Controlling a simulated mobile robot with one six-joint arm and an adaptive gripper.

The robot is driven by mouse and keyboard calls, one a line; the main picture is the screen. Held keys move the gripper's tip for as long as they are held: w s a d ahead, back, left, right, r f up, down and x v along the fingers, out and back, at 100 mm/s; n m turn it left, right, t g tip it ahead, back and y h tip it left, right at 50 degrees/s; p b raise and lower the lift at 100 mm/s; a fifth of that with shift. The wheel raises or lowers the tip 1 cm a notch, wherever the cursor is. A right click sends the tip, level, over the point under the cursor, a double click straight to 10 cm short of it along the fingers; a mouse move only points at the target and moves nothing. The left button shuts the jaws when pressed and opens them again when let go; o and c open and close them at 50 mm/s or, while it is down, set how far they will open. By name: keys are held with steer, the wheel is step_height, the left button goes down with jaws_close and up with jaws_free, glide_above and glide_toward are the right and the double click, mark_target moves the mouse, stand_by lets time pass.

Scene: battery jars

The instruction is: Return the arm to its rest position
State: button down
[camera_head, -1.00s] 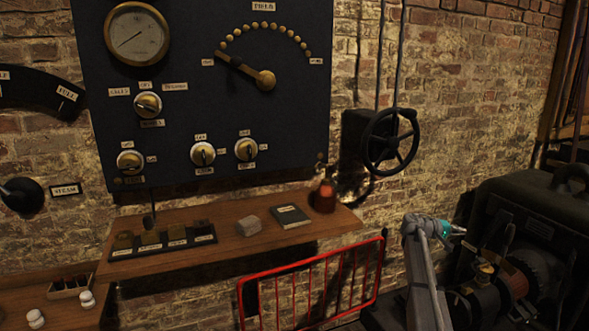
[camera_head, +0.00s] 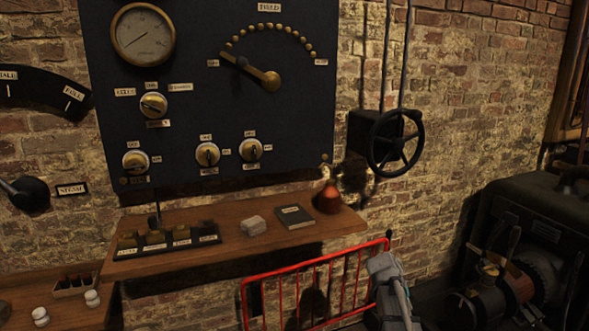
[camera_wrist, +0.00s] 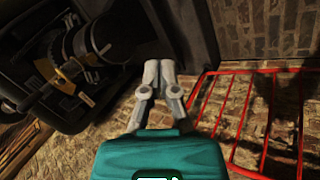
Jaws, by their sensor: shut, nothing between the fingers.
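My gripper (camera_wrist: 159,68) is shut and empty in the wrist view, with its grey fingers together in front of the teal wrist housing. In the head view my grey arm shows at the lower right, in front of the right end of the red railing (camera_head: 318,279); the gripper itself cannot be made out there. The railing also shows at the right in the wrist view (camera_wrist: 236,143).
A dark machine (camera_head: 535,225) stands at the right. A black handwheel (camera_head: 395,142) and a dark switch panel (camera_head: 190,90) are on the brick wall.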

steer(key=s+a+f+n+y, duration=0.1)
steer(key=s+a+y, duration=0.2)
steer(key=s+a, duration=0.5)
steer(key=s+a+f+y, duration=0.2)
steer(key=s+a+y, duration=0.1)
steer(key=s+a, duration=0.5)
step_height(320, 180, up, 29)
steer(key=w+p, duration=0.1)
steer(key=p, duration=2.8)
steer(key=shift+w+a+r+g, duration=0.2)
steer(key=shift+g, duration=0.2)
steer(key=shift+s, duration=0.25)
